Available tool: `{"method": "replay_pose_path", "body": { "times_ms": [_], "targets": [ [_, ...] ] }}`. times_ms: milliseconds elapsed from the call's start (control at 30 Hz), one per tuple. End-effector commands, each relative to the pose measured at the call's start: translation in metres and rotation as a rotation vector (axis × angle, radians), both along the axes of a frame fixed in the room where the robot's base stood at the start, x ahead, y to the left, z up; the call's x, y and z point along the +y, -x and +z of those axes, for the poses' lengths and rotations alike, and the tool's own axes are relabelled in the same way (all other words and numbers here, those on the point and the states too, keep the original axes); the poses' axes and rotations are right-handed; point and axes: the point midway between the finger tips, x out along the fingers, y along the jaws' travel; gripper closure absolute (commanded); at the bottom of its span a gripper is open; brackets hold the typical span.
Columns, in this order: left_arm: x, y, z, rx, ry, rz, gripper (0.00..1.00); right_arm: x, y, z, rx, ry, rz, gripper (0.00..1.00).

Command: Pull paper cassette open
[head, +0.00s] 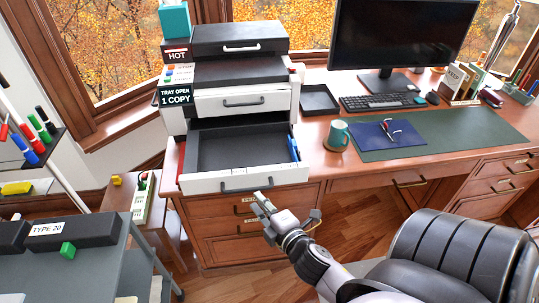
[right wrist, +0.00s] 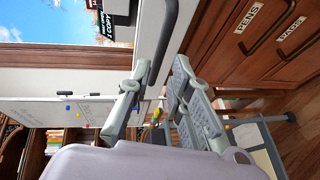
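The paper cassette (head: 235,180) is a white-fronted drawer with a dark inside, low in the printer (head: 240,75). It stands well out over the desk edge, and its tray looks empty. Its dark bar handle (head: 247,186) is on the front; the handle also shows in the right wrist view (right wrist: 160,40). My right gripper (head: 263,203) is just below and right of the handle. In the right wrist view its two fingers (right wrist: 160,75) are spread, with nothing held between them; whether one touches the handle I cannot tell. My left gripper is not in view.
Another closed drawer (head: 243,101) sits above the cassette. A blue object (head: 293,148) lies at the cassette's right side. A teal mug (head: 337,135) stands on the desk to the right. Wooden drawers (head: 225,208) are below, and a black chair (head: 440,255) is at lower right.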

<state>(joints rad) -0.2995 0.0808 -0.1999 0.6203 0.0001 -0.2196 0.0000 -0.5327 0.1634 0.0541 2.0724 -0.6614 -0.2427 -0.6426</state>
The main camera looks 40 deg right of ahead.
Motion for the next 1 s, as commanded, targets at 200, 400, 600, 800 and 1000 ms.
{"method": "replay_pose_path", "body": {
  "times_ms": [200,400,600,800,1000],
  "targets": [
    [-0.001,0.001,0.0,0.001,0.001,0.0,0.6,0.005,0.037,0.006,0.003,-0.002,-0.002,0.81],
    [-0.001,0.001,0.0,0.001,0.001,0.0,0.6,0.007,0.049,0.01,0.0,-0.001,-0.001,0.81],
    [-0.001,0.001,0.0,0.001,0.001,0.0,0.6,0.007,0.049,0.01,-0.001,0.0,0.0,0.81],
    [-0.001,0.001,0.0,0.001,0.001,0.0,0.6,0.007,0.049,0.01,0.0,0.0,0.0,0.81],
    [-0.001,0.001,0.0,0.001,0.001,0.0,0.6,0.007,0.049,0.006,0.006,-0.007,-0.001,0.81]
  ]
}}
